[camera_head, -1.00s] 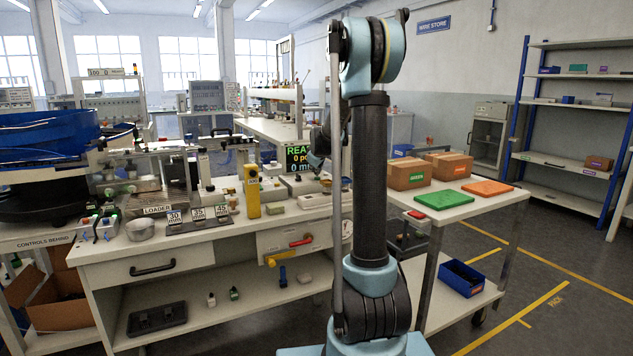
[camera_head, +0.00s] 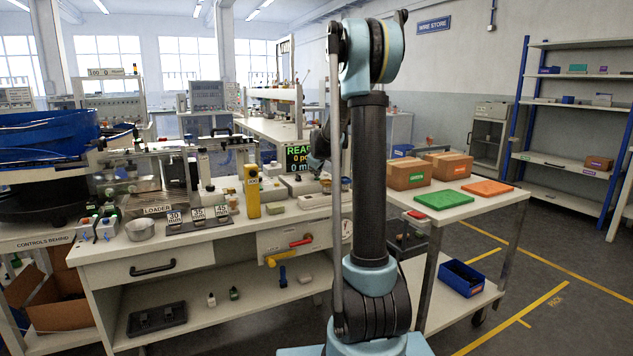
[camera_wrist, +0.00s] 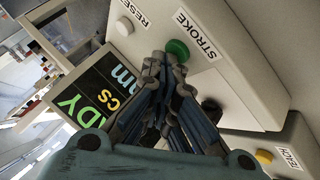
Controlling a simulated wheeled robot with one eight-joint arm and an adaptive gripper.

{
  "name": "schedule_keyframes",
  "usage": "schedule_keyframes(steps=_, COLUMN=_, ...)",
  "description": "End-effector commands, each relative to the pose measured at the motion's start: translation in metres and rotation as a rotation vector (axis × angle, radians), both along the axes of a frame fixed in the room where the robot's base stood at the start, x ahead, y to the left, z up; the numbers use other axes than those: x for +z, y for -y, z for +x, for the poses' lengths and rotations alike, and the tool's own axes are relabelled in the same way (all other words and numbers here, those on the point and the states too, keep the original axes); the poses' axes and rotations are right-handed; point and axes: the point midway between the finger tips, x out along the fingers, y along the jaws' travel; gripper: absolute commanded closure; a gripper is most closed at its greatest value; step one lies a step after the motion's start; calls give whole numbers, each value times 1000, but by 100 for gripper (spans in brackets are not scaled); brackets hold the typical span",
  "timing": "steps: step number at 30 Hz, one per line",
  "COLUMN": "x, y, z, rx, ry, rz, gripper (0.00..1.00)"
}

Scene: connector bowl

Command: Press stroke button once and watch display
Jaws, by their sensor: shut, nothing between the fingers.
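The green stroke button (camera_wrist: 178,49) sits beside the STROKE label (camera_wrist: 197,35) on a pale control box in the wrist view. My gripper (camera_wrist: 166,61) is shut and empty, its fingertips right at the button's edge and overlapping it in the picture. I cannot tell whether they touch it. The display (camera_wrist: 96,98) lies left of the fingers, partly covered by them, with "DY", "cs" and "mm" readable. In the head view the display (camera_head: 297,158) shows green "REA" and zeros, its right side hidden. My gripper (camera_head: 318,160) is mostly hidden behind my arm there.
A white button (camera_wrist: 124,27) by RESET, a black button (camera_wrist: 211,105) and a yellow button (camera_wrist: 264,156) by TEACH are near my fingers. In the head view, a yellow post (camera_head: 252,190) and a metal bowl (camera_head: 140,229) stand on the bench.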

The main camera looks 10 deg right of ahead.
Motion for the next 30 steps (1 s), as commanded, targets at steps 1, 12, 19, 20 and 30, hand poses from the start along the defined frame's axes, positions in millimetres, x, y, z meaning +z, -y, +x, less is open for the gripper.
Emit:
schedule_keyframes(steps=1, x=-1, y=0, z=0, rx=0, ry=0, rz=0, gripper=100)
schedule_keyframes(steps=12, x=-2, y=0, z=0, rx=0, ry=0, rz=0, gripper=100)
schedule_keyframes(steps=19, x=4, y=0, z=-1, rx=0, ry=0, rz=0, gripper=100)
schedule_keyframes(steps=20, x=5, y=0, z=-1, rx=0, ry=0, rz=0, gripper=100)
schedule_keyframes(steps=30, x=17, y=0, z=0, rx=0, ry=0, rz=0, gripper=100)
